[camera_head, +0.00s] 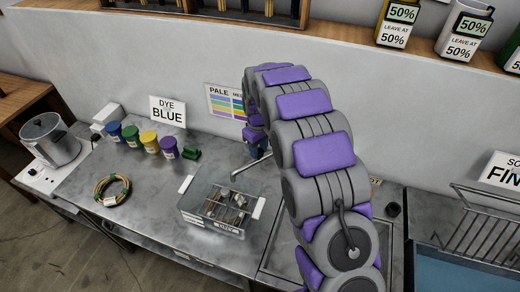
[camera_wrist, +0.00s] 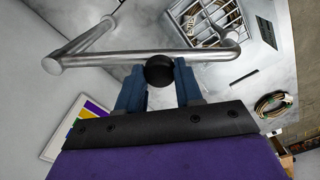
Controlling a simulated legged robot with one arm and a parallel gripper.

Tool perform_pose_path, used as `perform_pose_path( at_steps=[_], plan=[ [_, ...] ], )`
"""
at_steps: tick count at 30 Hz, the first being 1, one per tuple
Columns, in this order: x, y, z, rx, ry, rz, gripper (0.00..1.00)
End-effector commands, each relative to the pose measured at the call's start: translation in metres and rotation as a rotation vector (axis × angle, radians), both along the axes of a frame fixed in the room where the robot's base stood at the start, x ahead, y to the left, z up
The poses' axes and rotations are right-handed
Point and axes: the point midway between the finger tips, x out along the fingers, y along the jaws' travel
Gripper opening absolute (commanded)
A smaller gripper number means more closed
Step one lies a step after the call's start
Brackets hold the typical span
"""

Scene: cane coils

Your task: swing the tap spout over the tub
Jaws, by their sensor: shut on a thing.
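The tap spout is a bare metal tube (camera_wrist: 110,56) that crosses the wrist view and bends at its right end; part of it shows below my arm in the head view (camera_head: 253,165). A black round knob (camera_wrist: 160,70) sits on the tube. My gripper (camera_wrist: 159,74) has its blue fingers shut on this knob, one on each side. In the head view my gripper (camera_head: 257,149) is mostly hidden by my arm. The clear tub (camera_head: 212,225) with a wire rack stands on the bench; the spout's free end appears near its back edge. The tub also shows in the wrist view (camera_wrist: 243,42).
A cane coil (camera_head: 113,188) lies at left. A metal pot (camera_head: 48,140) stands farther left. A blue-water basin (camera_head: 460,272) with a rack is at right. Bench between coil and tub is clear.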

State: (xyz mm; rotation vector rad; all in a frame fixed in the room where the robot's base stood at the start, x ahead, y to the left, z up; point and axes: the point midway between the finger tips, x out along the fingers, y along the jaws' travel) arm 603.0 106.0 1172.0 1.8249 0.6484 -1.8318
Motion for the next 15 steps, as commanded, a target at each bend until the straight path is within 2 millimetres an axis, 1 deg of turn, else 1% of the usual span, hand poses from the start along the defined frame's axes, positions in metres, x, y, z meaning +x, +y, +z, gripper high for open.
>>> perform_pose_path(
  at_steps=[1, 8, 9, 15],
  plan=[
    [0.0031, 0.0008, 0.0020, 0.003, -0.010, -0.004, 0.00],
    [0.0044, 0.0007, 0.0022, 0.004, -0.011, -0.003, 0.00],
    [0.0046, 0.0008, 0.0022, 0.004, -0.012, -0.003, 0.36],
    [0.0028, 0.0004, 0.0019, 0.003, -0.010, -0.002, 0.55]
  ],
)
